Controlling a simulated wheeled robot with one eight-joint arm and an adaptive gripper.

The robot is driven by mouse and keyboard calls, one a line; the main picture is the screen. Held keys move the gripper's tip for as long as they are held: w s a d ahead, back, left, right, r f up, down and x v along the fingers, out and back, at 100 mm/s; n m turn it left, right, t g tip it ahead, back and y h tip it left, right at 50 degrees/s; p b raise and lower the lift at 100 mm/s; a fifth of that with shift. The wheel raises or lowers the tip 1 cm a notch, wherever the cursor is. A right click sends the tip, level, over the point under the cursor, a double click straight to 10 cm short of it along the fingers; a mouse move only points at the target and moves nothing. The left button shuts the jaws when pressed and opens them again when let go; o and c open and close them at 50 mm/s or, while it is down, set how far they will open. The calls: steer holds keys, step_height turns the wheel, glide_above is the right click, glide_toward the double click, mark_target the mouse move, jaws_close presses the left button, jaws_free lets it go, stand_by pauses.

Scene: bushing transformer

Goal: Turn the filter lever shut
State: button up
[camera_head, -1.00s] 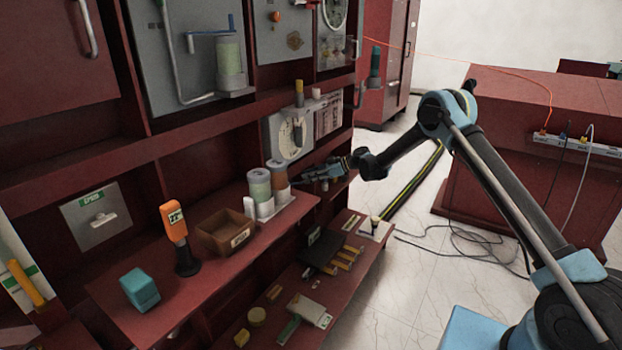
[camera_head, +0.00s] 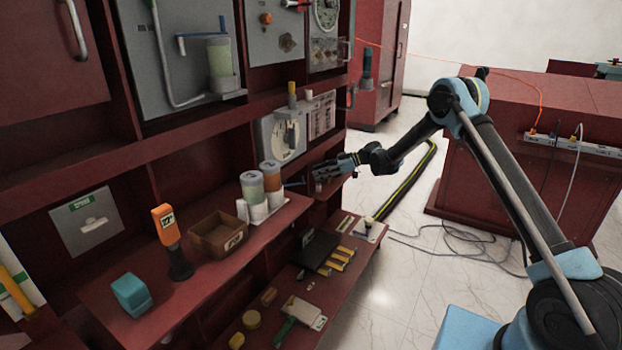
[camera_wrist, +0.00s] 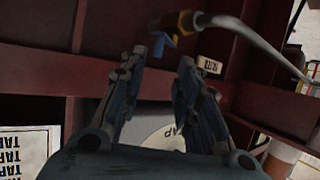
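In the wrist view a small blue lever (camera_wrist: 163,44) sits on a yellow-brown fitting (camera_wrist: 178,22) at the end of a grey curved pipe. A small white label (camera_wrist: 210,65), apparently reading FILTER, is just to its right. My gripper (camera_wrist: 160,68) is open, with two separate fingers and nothing between them. In the picture the lever lies just beyond the fingertips, near the left one; I cannot tell whether they touch. In the head view my gripper (camera_head: 322,176) is at the shelf unit, right of two clear-topped cups (camera_head: 262,185). The lever cannot be made out there for certain.
An open brown box (camera_head: 218,235), an orange-headed handheld device (camera_head: 170,240) and a teal block (camera_head: 131,295) stand on the red shelf (camera_head: 190,292). A lower shelf holds a black tray (camera_head: 314,250) and small parts. Cables (camera_head: 440,235) lie on the floor right.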

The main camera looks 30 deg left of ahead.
steer(key=shift+v, duration=1.95)
steer(key=shift+c, duration=0.5)
